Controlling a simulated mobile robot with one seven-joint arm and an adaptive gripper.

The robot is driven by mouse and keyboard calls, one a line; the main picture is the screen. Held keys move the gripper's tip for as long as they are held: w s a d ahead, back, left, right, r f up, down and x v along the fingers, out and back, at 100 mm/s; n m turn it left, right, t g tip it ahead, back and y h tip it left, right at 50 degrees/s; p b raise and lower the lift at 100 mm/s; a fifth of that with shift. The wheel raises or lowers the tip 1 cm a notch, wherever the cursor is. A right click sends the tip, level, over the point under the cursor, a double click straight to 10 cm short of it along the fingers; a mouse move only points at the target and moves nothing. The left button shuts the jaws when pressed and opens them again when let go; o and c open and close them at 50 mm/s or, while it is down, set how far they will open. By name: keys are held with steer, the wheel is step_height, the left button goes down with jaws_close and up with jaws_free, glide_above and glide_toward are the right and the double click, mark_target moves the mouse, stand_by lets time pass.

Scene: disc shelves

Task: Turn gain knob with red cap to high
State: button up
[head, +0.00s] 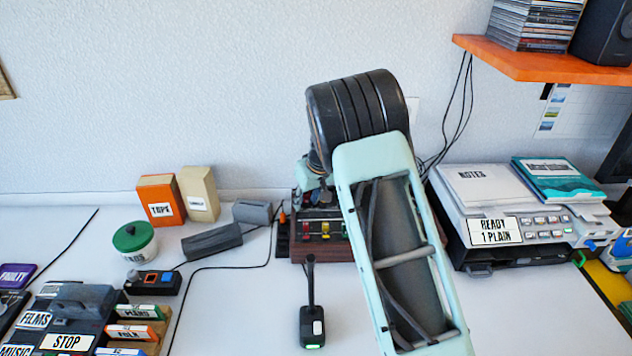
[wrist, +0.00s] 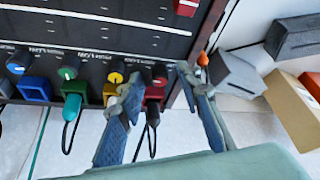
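The knob with the red cap (wrist: 159,75) is at the right end of a row of knobs on a dark panel (wrist: 95,25) in the wrist view. My gripper (wrist: 160,74) is open, with one fingertip left of this knob and the other right of it. I cannot tell whether either finger touches it. Which way the knob points is too small to read. Blue (wrist: 17,65), green (wrist: 68,72) and yellow (wrist: 115,76) knobs sit to its left, with small "HIGH LOW" print above the row. In the head view my arm hides much of the wood-sided unit (head: 320,250) and my gripper.
Coloured blocks, including a red one (wrist: 154,92), sit just below the knobs, with cables hanging. An orange-tipped object (wrist: 203,59) and a grey block (wrist: 294,37) are right of my gripper. A printer (head: 490,215) stands right of the unit. A black device (head: 312,325) stands in front.

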steer(key=shift+w+d+n+y, duration=0.1)
steer(key=shift+n+y, duration=0.3)
steer(key=shift+n, duration=0.4)
steer(key=v, duration=1)
steer(key=shift+r, duration=0.4)
